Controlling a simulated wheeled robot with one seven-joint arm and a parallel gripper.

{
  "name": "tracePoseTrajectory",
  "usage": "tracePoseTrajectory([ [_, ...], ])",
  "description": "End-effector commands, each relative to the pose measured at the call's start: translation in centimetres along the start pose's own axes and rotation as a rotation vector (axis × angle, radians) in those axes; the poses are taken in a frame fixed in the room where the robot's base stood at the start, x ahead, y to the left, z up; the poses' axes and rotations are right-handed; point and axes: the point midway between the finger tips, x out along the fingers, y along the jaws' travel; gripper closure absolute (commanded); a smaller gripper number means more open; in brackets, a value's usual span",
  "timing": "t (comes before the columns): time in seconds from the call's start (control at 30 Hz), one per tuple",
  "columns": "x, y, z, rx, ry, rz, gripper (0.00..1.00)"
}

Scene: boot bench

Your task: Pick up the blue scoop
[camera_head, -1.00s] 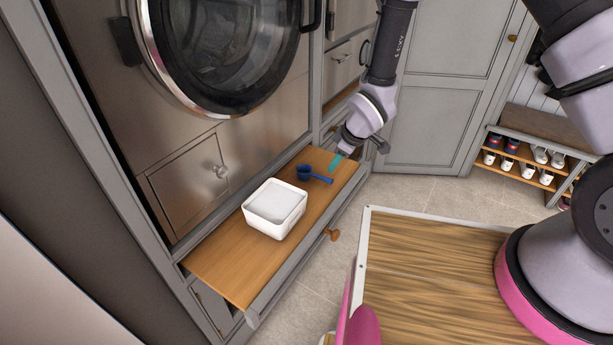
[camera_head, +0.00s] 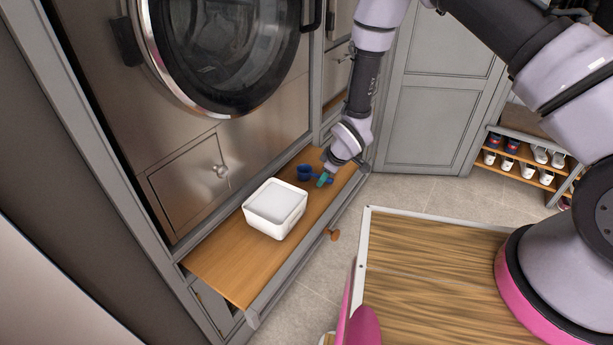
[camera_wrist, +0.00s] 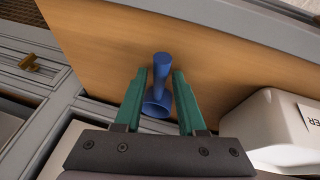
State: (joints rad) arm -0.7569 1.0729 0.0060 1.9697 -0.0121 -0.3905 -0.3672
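The blue scoop (camera_head: 306,172) lies on the wooden pull-out shelf (camera_head: 224,267) below the washing machine, behind the white tub. In the wrist view the scoop (camera_wrist: 160,83) lies between the two teal fingers of my gripper (camera_wrist: 160,78), with its cup toward my palm and its handle pointing away. The fingers are apart, with a gap visible on each side of the scoop. In the head view my gripper (camera_head: 324,180) is low over the shelf, covering part of the scoop's handle. I cannot tell how far the fingertips are above the wood.
A white tub (camera_head: 275,209) with white contents stands on the shelf close by; it also shows at the right of the wrist view (camera_wrist: 262,123). The washing machine front (camera_head: 230,50) rises behind. A shoe bench (camera_head: 525,160) stands far right.

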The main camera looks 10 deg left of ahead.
Motion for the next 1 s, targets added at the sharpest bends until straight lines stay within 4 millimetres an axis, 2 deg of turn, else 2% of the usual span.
tracePoseTrajectory([
  [0.07, 0.0, 0.0, 0.0, 0.000, 0.000, 0.000, 0.60],
  [0.17, 0.0, 0.0, 0.0, 0.000, 0.000, 0.000, 0.95],
  [0.2, 0.0, 0.0, 0.0, 0.000, 0.000, 0.000, 1.00],
  [0.5, -0.1, 0.0, 0.0, 0.000, 0.000, 0.000, 1.00],
  [0.67, -1.0, 0.3, -0.5, 0.000, 0.003, 0.002, 1.00],
  [1.0, -6.8, 1.5, -2.9, 0.000, 0.004, 0.002, 1.00],
])
